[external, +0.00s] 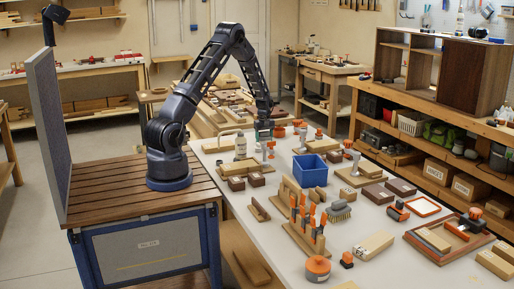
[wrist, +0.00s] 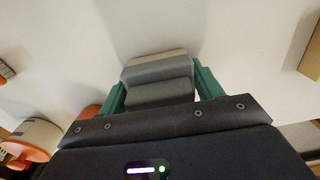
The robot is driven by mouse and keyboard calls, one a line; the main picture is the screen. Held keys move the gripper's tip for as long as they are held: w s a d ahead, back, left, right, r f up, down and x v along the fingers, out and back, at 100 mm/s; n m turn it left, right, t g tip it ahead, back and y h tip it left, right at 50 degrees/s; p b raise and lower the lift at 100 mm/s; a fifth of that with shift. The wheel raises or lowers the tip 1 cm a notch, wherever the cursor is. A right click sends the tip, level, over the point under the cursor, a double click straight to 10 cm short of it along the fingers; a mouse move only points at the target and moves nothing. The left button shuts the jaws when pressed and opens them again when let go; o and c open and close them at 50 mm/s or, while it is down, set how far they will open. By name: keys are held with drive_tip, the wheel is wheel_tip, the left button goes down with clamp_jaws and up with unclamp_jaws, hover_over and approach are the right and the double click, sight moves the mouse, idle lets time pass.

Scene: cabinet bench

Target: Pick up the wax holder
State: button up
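In the wrist view a grey stepped block with a pale beige far edge (wrist: 157,72) lies between my fingers; I take it for the wax holder, but its name cannot be confirmed. My gripper (wrist: 160,88) has green fingers standing wide apart, one on each side of the block. A thin pale gap shows at the right finger; contact on the left cannot be told. In the external view my gripper (external: 264,134) reaches down to the far-left part of the white bench, and the block is too small or hidden to make out there.
The white bench (external: 235,160) also holds a blue bin (external: 310,171), a pale bottle (external: 240,147) and small brown blocks (external: 256,180) near my gripper. An orange-and-white pot (wrist: 30,140) shows at lower left in the wrist view. A wooden piece (wrist: 312,55) is at right.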

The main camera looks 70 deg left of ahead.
drive_tip(key=c, duration=0.5)
drive_tip(key=shift+o, duration=0.2)
drive_tip(key=shift+r, duration=0.15)
